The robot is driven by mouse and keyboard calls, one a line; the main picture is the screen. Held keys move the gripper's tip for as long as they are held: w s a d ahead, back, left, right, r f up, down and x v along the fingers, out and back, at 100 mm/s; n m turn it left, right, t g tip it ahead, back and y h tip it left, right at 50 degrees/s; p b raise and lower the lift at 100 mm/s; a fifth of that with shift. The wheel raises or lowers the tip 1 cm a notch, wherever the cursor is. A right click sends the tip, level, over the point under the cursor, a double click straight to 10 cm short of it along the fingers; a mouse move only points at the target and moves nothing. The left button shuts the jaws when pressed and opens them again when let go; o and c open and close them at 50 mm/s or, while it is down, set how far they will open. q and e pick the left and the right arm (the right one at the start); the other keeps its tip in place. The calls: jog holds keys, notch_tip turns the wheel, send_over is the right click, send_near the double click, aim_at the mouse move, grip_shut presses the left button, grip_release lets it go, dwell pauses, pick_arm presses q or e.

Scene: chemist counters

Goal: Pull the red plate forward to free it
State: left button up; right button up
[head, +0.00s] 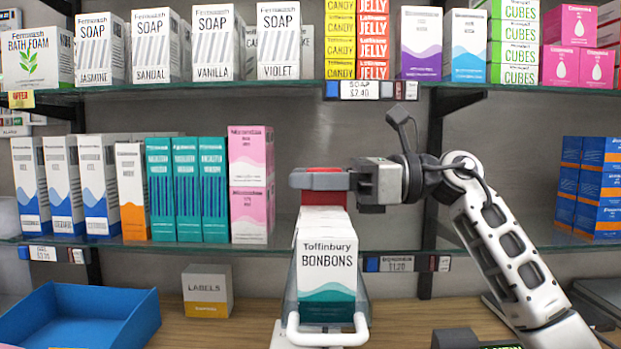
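The red plate (323,199) stands upright at the back of a row of white Toffinbury Bonbons boxes (327,262). The boxes sit in a clear-sided tray with a white handle (327,337) at its front. My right gripper (318,180) reaches in from the right at the plate's height. A grey finger crosses in front of the plate and hides its middle; red shows above and below it. The other finger is hidden, so I cannot tell whether the gripper is closed on the plate. My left gripper is out of view.
Medicine boxes (187,189) stand left on the middle glass shelf (390,237), and blue-orange boxes (600,188) at right. Soap, candy and other boxes fill the upper shelf (300,88). A blue tray (125,318) and a labels box (207,291) are on the wooden counter (240,330).

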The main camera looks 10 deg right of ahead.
pick_arm(q)
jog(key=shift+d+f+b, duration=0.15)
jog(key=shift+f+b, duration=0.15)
jog(key=shift+b, duration=0.8)
pick_arm(e)
jog(key=s+d, duration=0.3)
jog(key=d, duration=1.2)
jog(key=shift+d, duration=0.15)
jog(key=shift+s, duration=0.1)
